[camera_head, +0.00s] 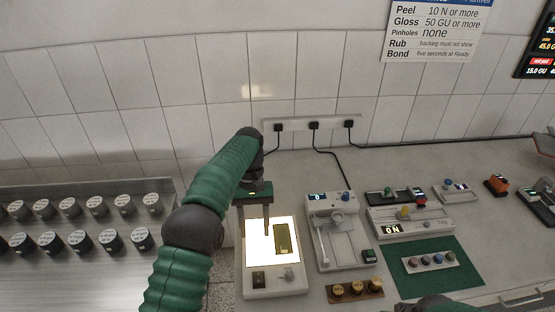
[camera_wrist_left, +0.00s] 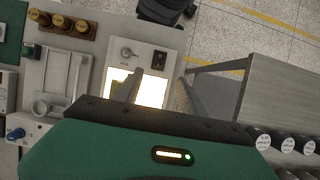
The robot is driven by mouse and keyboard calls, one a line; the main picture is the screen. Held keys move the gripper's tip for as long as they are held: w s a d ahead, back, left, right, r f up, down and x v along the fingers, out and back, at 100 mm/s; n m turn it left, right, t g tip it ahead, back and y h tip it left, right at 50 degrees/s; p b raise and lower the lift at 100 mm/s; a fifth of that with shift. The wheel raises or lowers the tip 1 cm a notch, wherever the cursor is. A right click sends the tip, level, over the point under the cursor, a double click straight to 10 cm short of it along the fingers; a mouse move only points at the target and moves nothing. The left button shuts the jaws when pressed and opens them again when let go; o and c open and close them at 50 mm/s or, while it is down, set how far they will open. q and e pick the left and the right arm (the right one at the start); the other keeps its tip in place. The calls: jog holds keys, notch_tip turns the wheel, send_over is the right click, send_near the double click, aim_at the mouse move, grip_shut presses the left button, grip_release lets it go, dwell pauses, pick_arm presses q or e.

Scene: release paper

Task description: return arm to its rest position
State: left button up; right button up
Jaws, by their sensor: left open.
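My left arm, green with dark joints, reaches in from the bottom left of the head view. My left gripper (camera_head: 254,226) points down over the lit white panel of a light box (camera_head: 273,284). Its two fingers are apart, with nothing seen between them. The left wrist view also shows the open fingers (camera_wrist_left: 158,82) over the glowing panel. An olive-green strip (camera_head: 285,238) lies on the panel, right of the fingers. A dark green shape at the bottom edge of the head view seems to be part of my right arm; its gripper does not show.
A grey device with a handle (camera_head: 338,232) stands right of the light box. Brown knobs (camera_head: 355,290) sit in front of it. A green mat (camera_head: 413,285) and a display device (camera_head: 412,222) are further right. Several lidded dark jars (camera_head: 97,206) stand at left. Cables run to a wall socket strip (camera_head: 313,125).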

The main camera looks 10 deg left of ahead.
pick_arm(q)
jog(key=s+a+f+m+t, duration=0.1)
jog(key=s+t, duration=0.1)
jog(key=s, duration=0.5)
jog(key=s+a+f+m+t, duration=0.1)
jog(key=s+t, duration=0.1)
jog(key=s, duration=0.5)
jog(key=s+a+f+m+t+y, duration=0.1)
jog(key=s+f+t, duration=0.1)
jog(key=s, duration=0.4)
jog(key=shift+s+a+t, duration=0.35)
jog(key=shift+s+t, duration=0.05)
jog(key=shift+t, duration=0.1)
dwell(0.4)
